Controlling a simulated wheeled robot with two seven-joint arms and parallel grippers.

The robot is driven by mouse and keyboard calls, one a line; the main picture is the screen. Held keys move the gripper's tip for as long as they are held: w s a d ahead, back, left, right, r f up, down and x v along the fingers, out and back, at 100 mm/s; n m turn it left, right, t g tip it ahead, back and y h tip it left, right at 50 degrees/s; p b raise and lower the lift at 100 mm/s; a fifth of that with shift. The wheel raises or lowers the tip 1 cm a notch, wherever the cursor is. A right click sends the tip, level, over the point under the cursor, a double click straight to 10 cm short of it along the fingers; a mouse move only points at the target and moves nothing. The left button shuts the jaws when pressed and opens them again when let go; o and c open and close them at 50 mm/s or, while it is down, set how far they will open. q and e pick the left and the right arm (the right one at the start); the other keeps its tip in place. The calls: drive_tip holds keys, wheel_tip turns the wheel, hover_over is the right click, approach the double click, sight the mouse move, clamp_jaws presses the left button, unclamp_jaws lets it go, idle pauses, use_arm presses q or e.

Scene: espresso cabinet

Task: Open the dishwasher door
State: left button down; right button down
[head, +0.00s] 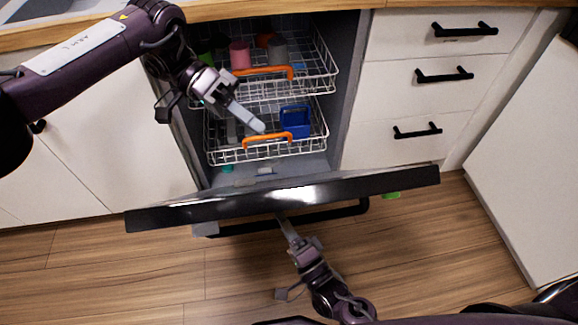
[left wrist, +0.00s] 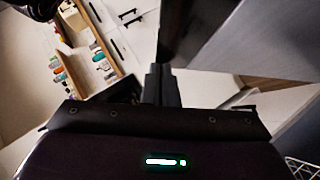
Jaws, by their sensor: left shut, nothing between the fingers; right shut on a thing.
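The dishwasher door (head: 400,183) is partly open and tilted out; I see mostly its dark upper edge, with the black handle bar (head: 340,211) on its outer side. My right gripper (head: 284,222) is below the door and shut on the handle. My left gripper (head: 258,126) is shut and empty, above the door's inner side and in front of the racks. Its fingers show at the middle of the left wrist view (left wrist: 160,80). The dishwasher's upper rack (head: 322,78) and lower rack (head: 320,140) stand inside the cavity, with orange handles.
Cups sit in the upper rack and a blue container (head: 296,120) in the lower one. White drawers (head: 420,90) with black handles are on the right, a white cabinet (head: 110,150) on the left. A wooden counter (head: 230,10) runs above.

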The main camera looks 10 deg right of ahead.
sight(279, 194)
use_arm(q)
drive_tip(key=x, duration=0.6)
drive_tip(key=s+a+x, duration=0.1)
drive_tip(key=x, duration=0.2)
drive_tip(key=shift+s+f, duration=0.1)
drive_tip(key=shift+f, duration=0.3)
drive_tip(key=shift+s+d+f, duration=0.1)
drive_tip(key=shift+s+f, duration=0.4)
drive_tip(key=shift+s, duration=0.2)
